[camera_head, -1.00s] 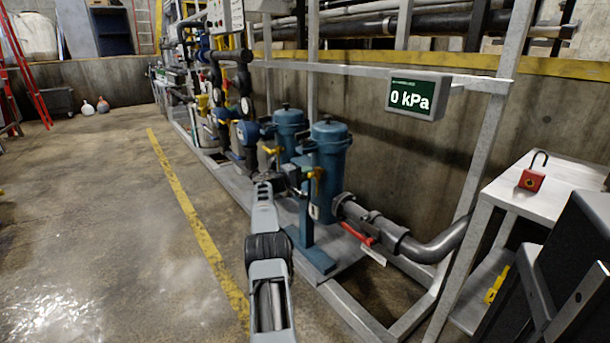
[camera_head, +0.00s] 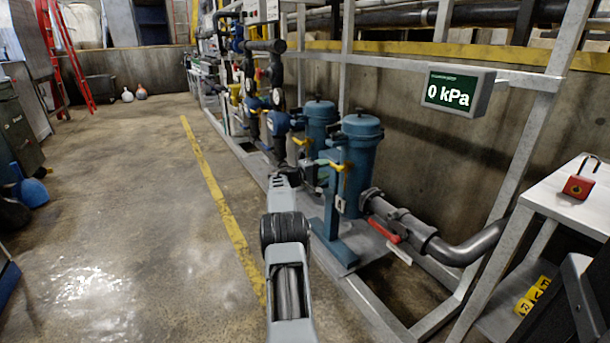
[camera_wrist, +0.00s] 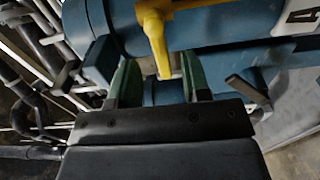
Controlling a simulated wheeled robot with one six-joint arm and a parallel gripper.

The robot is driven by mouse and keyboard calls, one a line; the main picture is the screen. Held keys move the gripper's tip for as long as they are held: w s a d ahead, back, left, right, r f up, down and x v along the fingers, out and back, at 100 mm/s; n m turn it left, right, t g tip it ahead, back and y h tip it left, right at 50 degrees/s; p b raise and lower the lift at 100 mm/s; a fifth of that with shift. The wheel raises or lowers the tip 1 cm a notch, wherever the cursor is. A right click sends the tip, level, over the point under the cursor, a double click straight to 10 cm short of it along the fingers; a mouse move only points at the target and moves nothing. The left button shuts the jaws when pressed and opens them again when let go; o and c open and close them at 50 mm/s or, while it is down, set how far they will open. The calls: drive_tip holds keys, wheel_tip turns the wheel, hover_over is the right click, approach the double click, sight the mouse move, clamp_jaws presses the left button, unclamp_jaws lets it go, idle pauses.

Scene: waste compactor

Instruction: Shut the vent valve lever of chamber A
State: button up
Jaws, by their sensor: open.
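In the wrist view, a yellow lever (camera_wrist: 156,35) hangs from the blue chamber body (camera_wrist: 225,22), its lower end between the two green fingertips of my open gripper (camera_wrist: 158,80). I cannot tell whether the fingers touch it. A white tag with a black letter A (camera_wrist: 302,16) is at the upper right. In the head view, my gripper (camera_head: 318,174) is beside the nearer blue chamber (camera_head: 360,158), partly hidden by my arm. A yellow lever (camera_head: 342,168) shows against this chamber; I cannot tell its exact angle.
A display (camera_head: 458,92) reads 0 kPa. A red handle (camera_head: 384,231) sits on the grey pipe below. A second blue chamber (camera_head: 319,125) stands behind.

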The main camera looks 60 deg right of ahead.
drive_tip(key=p+v, duration=0.1)
drive_tip(key=v, duration=0.7)
drive_tip(key=shift+a+p, duration=0.3)
drive_tip(key=shift+a, duration=0.1)
drive_tip(key=shift+w, duration=0.15)
drive_tip(key=w+a+r+n+t+y+p, duration=0.25)
drive_tip(key=a+r+t+y+p, duration=0.35)
drive_tip(key=a+r+p, duration=1.35)
drive_tip(key=s+a+r+n+t+y+p, duration=0.1)
drive_tip(key=s+a+r+t+y+p, duration=0.1)
drive_tip(key=a, duration=0.9)
drive_tip(key=s+a+r+n+t+y+p, duration=0.1)
drive_tip(key=s+a+r+y+p, duration=0.3)
drive_tip(key=a, duration=0.8)
drive_tip(key=s+a+r+n+t+y+p, duration=0.1)
drive_tip(key=s+a+r+t+y+p, duration=0.1)
drive_tip(key=s+a+r+y+p, duration=0.2)
drive_tip(key=s+a+r+p, duration=0.3)
drive_tip(key=s+a+p, duration=0.1)
drive_tip(key=a, duration=0.4)
drive_tip(key=shift+s+t+p, duration=0.3)
drive_tip(key=shift+t+p, duration=0.1)
drive_tip(key=shift+p, duration=0.3)
drive_tip(key=shift+r, duration=0.1)
